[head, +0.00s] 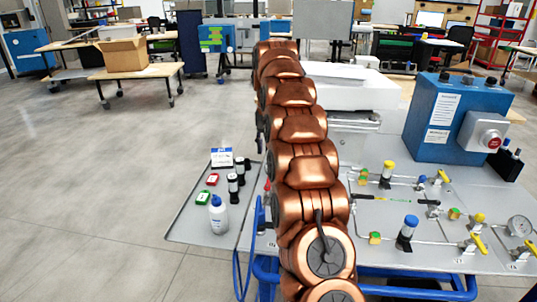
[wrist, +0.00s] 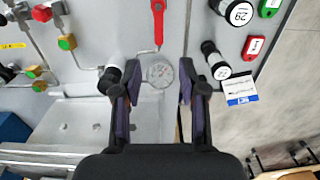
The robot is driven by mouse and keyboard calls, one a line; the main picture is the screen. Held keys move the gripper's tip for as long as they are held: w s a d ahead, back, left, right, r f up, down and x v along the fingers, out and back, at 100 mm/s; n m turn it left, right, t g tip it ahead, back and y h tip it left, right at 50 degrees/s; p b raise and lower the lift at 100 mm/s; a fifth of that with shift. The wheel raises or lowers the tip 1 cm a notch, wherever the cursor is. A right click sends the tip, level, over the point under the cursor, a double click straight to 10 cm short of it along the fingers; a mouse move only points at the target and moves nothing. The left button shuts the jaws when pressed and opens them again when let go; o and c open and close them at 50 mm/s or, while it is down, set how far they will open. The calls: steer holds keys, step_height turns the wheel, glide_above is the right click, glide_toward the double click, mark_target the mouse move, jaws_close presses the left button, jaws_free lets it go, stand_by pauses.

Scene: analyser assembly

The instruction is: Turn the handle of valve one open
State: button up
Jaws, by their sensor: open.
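A red valve handle (wrist: 157,22) shows at the top of the wrist view, beyond my fingertips. The pictures do not show whether it belongs to valve one. My gripper (wrist: 159,72) is open in the wrist view, with one dark finger on each side. A round gauge (wrist: 160,74) shows between the fingertips; I see nothing held. Yellow valve handles (head: 478,244) show on the panel at the right of the head view.
A capped cylinder (wrist: 108,82) is beside the left finger and a black-and-white vial (wrist: 214,60) beside the right. A white-and-blue card (wrist: 239,90) lies farther right. A blue box with a red button (head: 455,115) stands at the panel's back. A bottle (head: 218,214) stands at the left.

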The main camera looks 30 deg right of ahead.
steer(key=shift+r, duration=0.6)
steer(key=s+a+r+n+p, duration=0.2)
steer(key=s+a+r, duration=0.1)
steer(key=s+a, duration=0.5)
steer(key=s+a+r+n+p, duration=0.1)
steer(key=s+a+r+n, duration=0.1)
steer(key=s+a, duration=0.6)
steer(key=s+a+f+n+g+p, duration=0.1)
steer(key=s+a+f+n, duration=0.1)
steer(key=s, duration=1.1)
steer(key=s+a+f+n+p, duration=0.2)
steer(key=s+a+f, duration=0.2)
steer(key=s, duration=1)
steer(key=shift+a+f+g, duration=0.35)
steer(key=shift+a+g, duration=0.05)
steer(key=shift+a, duration=0.6)
